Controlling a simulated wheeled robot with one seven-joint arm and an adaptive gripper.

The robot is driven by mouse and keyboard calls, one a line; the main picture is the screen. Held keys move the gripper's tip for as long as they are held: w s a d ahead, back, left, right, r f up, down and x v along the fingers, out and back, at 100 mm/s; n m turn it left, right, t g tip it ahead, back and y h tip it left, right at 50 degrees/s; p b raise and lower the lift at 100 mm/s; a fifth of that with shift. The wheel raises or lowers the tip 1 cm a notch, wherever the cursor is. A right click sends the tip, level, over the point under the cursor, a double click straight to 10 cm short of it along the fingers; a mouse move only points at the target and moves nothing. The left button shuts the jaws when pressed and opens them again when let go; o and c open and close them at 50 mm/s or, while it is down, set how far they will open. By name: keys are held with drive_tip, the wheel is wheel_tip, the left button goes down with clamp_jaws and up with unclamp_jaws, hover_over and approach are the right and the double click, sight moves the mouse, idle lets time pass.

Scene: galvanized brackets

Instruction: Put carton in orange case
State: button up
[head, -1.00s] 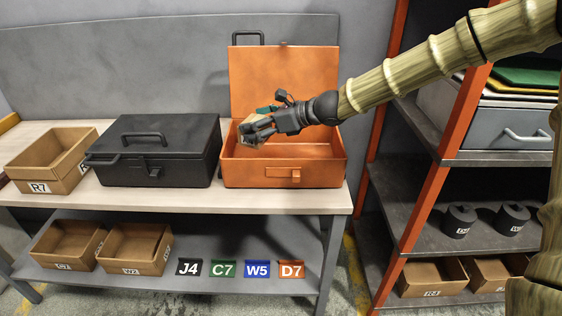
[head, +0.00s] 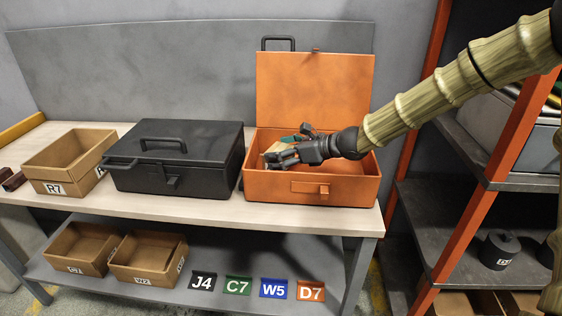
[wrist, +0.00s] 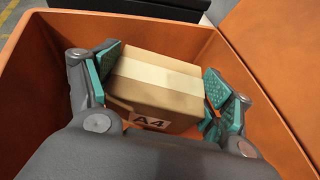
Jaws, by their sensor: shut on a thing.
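The orange case (head: 330,188) stands on the bench with its lid raised at the back. My gripper (head: 272,158) reaches into the case opening from the right, over its left part. In the wrist view my gripper (wrist: 160,90) is shut on the carton (wrist: 155,85), a tan box with a pale tape strip and an A4 label, with teal pads at both sides. The orange walls of the case (wrist: 185,30) surround the carton there. In the head view the carton is mostly hidden by the fingers. Whether it touches the case floor I cannot tell.
A closed black case (head: 180,160) stands just left of the orange case. A cardboard bin marked R7 (head: 55,188) is farther left. The lower shelf holds more bins (head: 145,272) and several letter-number tags (head: 238,286). A rack with an orange post (head: 480,210) stands at the right.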

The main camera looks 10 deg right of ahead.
wheel_tip(320, 180, down, 3)
drive_tip(key=shift+w+r, duration=0.1)
drive_tip(key=o, duration=1.1)
drive_tip(key=shift+v, duration=3.75)
